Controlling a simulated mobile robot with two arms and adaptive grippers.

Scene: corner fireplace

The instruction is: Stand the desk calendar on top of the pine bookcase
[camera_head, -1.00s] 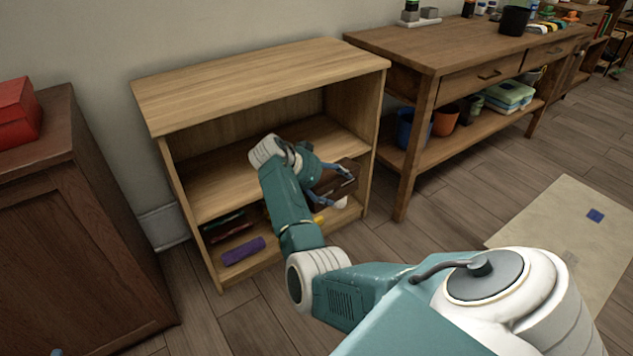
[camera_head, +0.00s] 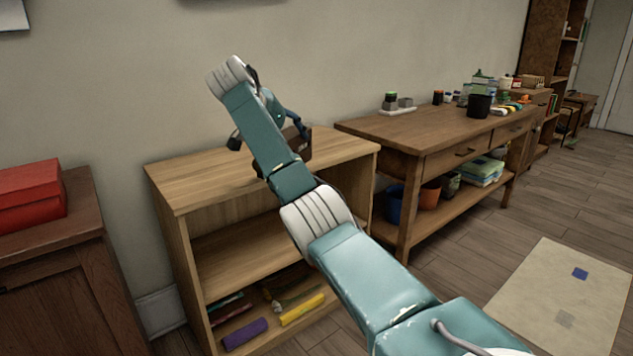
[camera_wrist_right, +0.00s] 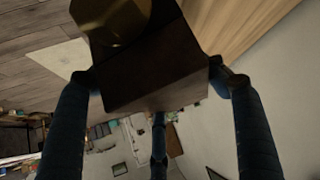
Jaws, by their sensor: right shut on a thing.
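The desk calendar (camera_head: 299,150) is a dark brown, blocky thing held over the pine bookcase top, partly hidden behind my right arm. It fills the middle of the right wrist view (camera_wrist_right: 150,75), with a brass-coloured part above. My right gripper (camera_head: 287,132) is shut on it; in the wrist view the fingers (camera_wrist_right: 155,80) press on both its sides. The pine bookcase (camera_head: 195,183) is light wood, and its top is bare where I see it. Whether the calendar touches the top I cannot tell. My left gripper is not in view.
Coloured rolls, one purple (camera_head: 245,334) and one yellow (camera_head: 302,309), lie on the bookcase's bottom shelf. A dark cabinet with a red box (camera_head: 30,198) stands left. A wooden workbench (camera_head: 400,128) with pots stands right. The wall is close behind the bookcase.

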